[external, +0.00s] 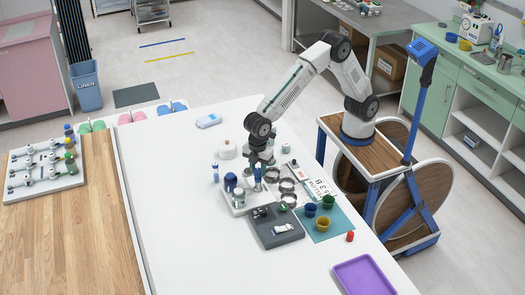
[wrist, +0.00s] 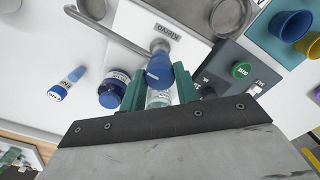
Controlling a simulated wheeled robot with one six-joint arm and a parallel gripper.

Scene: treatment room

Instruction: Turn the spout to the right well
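A metal spout (wrist: 110,32) runs from a blue-topped, clear-bodied post (wrist: 159,72) toward the upper left in the wrist view. Its tip lies by one round steel well (wrist: 93,7), partly cut off by the frame. A second steel well (wrist: 229,17) is at the upper right, with a label plate (wrist: 153,25) between them. My gripper (wrist: 158,66) has its green fingers on either side of the post; contact is unclear.
A blue-lidded jar (wrist: 114,89) and a small blue-capped bottle (wrist: 67,83) stand on the other side. A teal mat (external: 325,232) holds cups. A purple tray (external: 364,275) lies at the table's front.

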